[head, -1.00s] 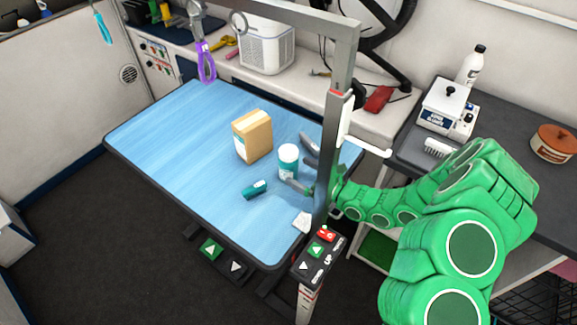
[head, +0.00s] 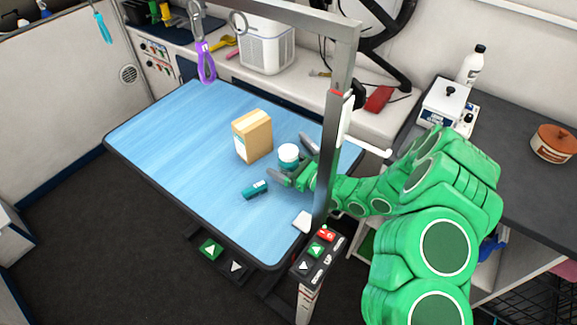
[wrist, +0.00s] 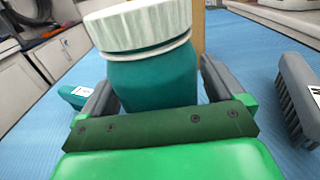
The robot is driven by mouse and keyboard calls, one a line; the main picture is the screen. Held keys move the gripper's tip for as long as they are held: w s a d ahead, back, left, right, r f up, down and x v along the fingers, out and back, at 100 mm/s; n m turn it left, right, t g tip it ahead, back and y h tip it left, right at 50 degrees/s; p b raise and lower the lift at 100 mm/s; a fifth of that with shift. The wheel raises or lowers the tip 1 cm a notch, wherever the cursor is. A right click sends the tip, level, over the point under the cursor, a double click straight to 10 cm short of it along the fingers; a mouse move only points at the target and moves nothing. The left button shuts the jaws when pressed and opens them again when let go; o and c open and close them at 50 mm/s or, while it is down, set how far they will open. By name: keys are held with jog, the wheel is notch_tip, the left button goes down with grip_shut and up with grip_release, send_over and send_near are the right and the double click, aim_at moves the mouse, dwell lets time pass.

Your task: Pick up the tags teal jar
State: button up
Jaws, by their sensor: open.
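The teal jar (head: 288,157) with a white lid stands upright on the blue table, in front of and to the right of a tan box. In the wrist view the teal jar (wrist: 153,75) fills the space ahead of the palm, its ribbed white lid at the top. My gripper (head: 291,174) is open, with one grey finger on each side of the jar. In the wrist view my gripper (wrist: 155,98) shows the right finger close to the jar's side. Whether either finger touches it, I cannot tell. The jar's lower part is hidden by my gripper.
The tan box (head: 252,136) stands beside the jar. A small teal item (head: 255,190) lies left of my gripper. A grey brush (wrist: 299,98) lies to the right in the wrist view. The metal post (head: 329,160) rises close to my arm. The table's left half is clear.

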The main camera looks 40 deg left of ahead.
jog(key=shift+c, duration=0.3)
jog(key=c, duration=1)
jog(key=shift+r, duration=0.15)
